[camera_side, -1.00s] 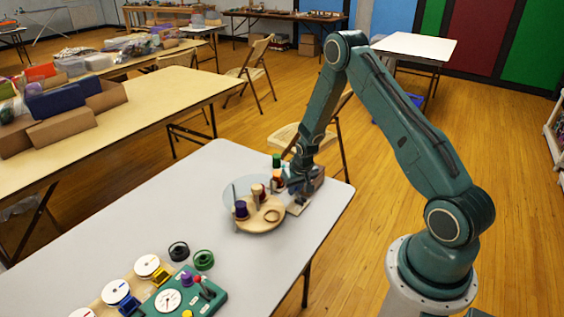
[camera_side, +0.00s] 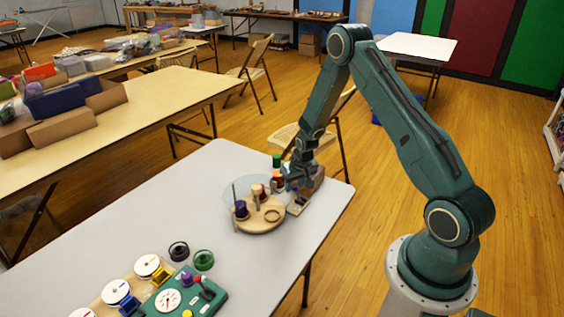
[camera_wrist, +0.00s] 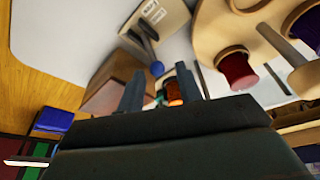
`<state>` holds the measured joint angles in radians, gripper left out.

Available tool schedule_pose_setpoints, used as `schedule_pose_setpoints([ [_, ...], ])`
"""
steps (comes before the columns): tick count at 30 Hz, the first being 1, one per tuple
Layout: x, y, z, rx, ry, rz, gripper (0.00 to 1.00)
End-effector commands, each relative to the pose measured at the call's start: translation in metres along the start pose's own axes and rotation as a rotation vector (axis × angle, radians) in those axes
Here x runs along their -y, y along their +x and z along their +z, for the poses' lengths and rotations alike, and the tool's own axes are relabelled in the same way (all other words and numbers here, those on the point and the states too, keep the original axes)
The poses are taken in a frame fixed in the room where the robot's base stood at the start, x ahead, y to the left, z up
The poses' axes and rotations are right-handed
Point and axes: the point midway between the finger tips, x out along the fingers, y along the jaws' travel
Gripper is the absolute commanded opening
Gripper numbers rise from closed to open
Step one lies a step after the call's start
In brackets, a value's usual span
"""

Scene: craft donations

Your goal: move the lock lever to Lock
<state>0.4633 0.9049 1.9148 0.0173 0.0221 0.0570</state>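A lever with a dark arm and a blue ball knob (camera_wrist: 157,68) stands on a pale plate (camera_wrist: 168,12) with small markings, too small to read. In the side view the plate (camera_side: 297,208) lies on the grey table, right of the round wooden stand, and my gripper hides the lever. My gripper (camera_side: 296,187) is just above the plate. In the wrist view my gripper (camera_wrist: 160,88) is open, its two dark fingers apart. The blue knob shows in line with the gap, just beyond the fingertips. I cannot tell if they touch.
The round wooden stand (camera_side: 262,226) holds purple and red spools and pegs, close to my gripper's left. A brown block (camera_wrist: 112,80) stands beside the lever plate. Green and orange spools (camera_side: 277,170) are behind. A green device (camera_side: 205,298) is at the front left; the table's middle is clear.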

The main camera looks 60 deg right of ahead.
Motion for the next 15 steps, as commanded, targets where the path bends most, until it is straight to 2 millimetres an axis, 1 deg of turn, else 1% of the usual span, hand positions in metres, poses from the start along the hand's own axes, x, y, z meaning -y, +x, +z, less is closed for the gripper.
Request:
schedule_pose_setpoints([
  [15,0.000,-0.035,-0.011,-0.001,0.000,0.001,0.35],
])
